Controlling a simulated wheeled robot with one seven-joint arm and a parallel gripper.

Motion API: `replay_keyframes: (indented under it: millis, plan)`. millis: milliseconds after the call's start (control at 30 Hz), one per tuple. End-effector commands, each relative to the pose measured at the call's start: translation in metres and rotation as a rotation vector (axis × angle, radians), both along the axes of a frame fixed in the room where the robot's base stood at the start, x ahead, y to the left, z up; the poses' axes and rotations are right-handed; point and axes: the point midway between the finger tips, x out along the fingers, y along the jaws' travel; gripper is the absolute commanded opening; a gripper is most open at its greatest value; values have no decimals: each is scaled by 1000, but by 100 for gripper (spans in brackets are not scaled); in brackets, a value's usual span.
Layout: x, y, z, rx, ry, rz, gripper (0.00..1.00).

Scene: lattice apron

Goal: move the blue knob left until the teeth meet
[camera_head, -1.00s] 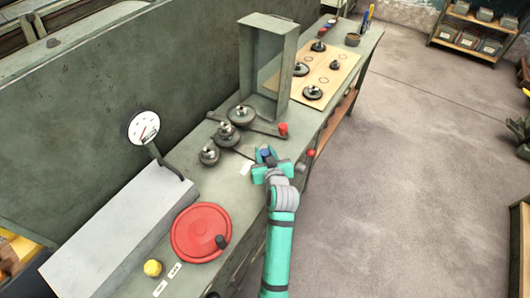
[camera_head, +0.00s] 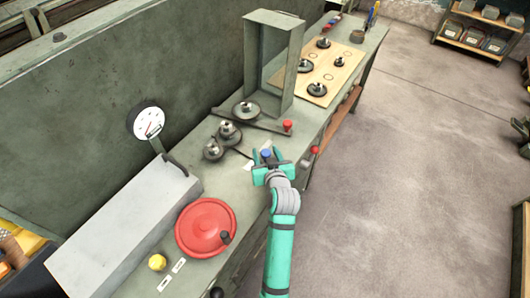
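The small blue knob (camera_head: 266,154) shows between the two teal fingers of my gripper (camera_head: 266,158), at the bench's front edge. I cannot tell whether the fingers press on it or only stand beside it. To the left on the bench are three dark toothed wheels with metal hubs: a near one (camera_head: 213,151), a middle one (camera_head: 229,133) and a far one (camera_head: 246,111). The near and middle wheels lie close together. Whether their teeth touch is too small to tell. My gripper hides the knob's base.
A grey upright frame (camera_head: 250,60) stands behind the wheels. A lever with a red knob (camera_head: 288,125) and another red knob (camera_head: 314,149) are close to my gripper. A red handwheel (camera_head: 204,226), a dial gauge (camera_head: 146,121) and a grey block (camera_head: 125,232) are nearer. The floor at right is clear.

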Motion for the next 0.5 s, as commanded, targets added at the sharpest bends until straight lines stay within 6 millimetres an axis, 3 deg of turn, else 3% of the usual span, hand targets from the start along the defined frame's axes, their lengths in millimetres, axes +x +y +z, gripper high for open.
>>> replay_keyframes:
  millis: [267,500]
  plan:
    - [-2,-1,2,-1,-1,-1,47]
    - [-33,-4,14,-2,-1,-1,47]
